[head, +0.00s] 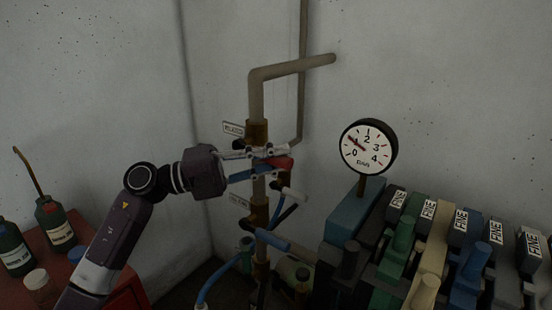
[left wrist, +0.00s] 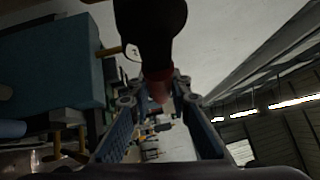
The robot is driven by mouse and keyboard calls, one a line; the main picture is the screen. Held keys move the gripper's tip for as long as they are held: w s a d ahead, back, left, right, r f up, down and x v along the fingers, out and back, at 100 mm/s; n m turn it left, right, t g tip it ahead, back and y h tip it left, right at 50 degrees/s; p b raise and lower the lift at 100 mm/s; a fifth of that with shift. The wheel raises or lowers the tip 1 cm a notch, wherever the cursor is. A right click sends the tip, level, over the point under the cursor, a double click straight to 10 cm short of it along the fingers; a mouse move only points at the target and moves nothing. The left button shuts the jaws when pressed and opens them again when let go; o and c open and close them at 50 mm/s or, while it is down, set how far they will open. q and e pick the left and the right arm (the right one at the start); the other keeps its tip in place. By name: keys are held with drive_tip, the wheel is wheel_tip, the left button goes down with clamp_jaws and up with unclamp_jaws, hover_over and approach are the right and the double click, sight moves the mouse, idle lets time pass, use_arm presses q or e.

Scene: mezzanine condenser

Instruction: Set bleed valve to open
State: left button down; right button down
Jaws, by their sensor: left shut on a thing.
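A vertical brown pipe (head: 257,100) with brass fittings carries lever valves near the wall corner. Small white tags hang beside it, an upper tag (head: 233,129) and a lower tag (head: 239,201); I cannot read which names the bleed valve. My left gripper (head: 273,156) reaches in from the left at the upper valve and is shut on its red handle (head: 281,163). In the left wrist view the red handle (left wrist: 158,85) shows between the fingertips (left wrist: 160,98). The fingers partly hide the upper valve body. My right gripper is not in view.
Right of the pipe stand a gauge (head: 368,148) and a row of coloured blocks (head: 430,245). Bottles (head: 55,222) stand on a red surface (head: 125,290) at left.

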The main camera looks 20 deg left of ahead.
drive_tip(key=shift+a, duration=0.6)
